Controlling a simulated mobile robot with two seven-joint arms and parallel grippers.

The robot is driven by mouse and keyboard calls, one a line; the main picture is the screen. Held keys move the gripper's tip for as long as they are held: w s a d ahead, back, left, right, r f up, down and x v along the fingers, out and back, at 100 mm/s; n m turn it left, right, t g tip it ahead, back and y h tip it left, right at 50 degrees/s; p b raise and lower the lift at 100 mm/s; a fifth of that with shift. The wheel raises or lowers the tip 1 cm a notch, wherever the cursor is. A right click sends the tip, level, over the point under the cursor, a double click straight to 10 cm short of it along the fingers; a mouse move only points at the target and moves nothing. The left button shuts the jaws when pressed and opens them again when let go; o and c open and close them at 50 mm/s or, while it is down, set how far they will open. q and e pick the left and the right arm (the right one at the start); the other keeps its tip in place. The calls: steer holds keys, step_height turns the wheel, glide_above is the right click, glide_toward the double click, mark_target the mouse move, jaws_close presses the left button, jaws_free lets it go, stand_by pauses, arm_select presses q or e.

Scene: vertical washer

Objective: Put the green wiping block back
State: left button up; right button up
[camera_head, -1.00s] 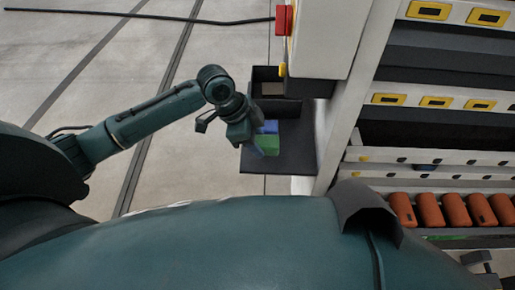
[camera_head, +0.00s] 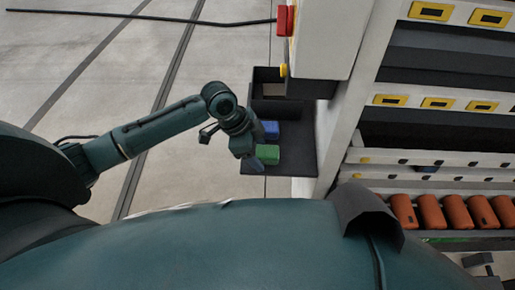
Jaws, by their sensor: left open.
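The green wiping block (camera_head: 268,154) lies on a small dark shelf (camera_head: 297,160) fixed to the side of the machine. A blue block (camera_head: 271,130) sits just behind it on the same shelf. My left gripper (camera_head: 252,162) is open at the left edge of the green block, pointing down towards the shelf. Whether a finger touches the block is hard to tell. My right gripper is not clearly visible.
A dark open box (camera_head: 268,88) stands at the back of the shelf. The white machine with a red switch (camera_head: 284,20) is to the right. Several orange cylinders (camera_head: 430,211) lie on a rack at the right.

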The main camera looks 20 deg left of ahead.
arm_select(q)
steer(key=shift+r, duration=0.1)
steer(key=p+v, duration=0.1)
steer(key=v, duration=1.1)
arm_select(e)
steer(key=shift+s+r, duration=0.1)
steer(key=shift+r, duration=0.15)
arm_select(q)
steer(key=s+d+f+n+t, duration=0.2)
steer(key=s+d+f+n, duration=0.35)
steer(key=s, duration=0.25)
steer(key=s+a+f+n+y, duration=0.3)
steer(key=s+a+n+y, duration=0.1)
steer(key=s+a+n, duration=0.5)
steer(key=w+d+m+t+h+p, duration=0.2)
steer(key=w+d+t+p, duration=0.3)
steer(key=d+t, duration=0.2)
steer(key=shift+d+f+m+h+p, duration=0.35)
steer(key=shift+d+f+h+p, duration=0.05)
steer(key=shift+f, duration=0.1)
arm_select(e)
steer(key=shift+s+d+r+g+h, duration=0.25)
steer(key=shift+d+r+g+h, duration=0.2)
steer(key=shift+d+r, duration=0.45)
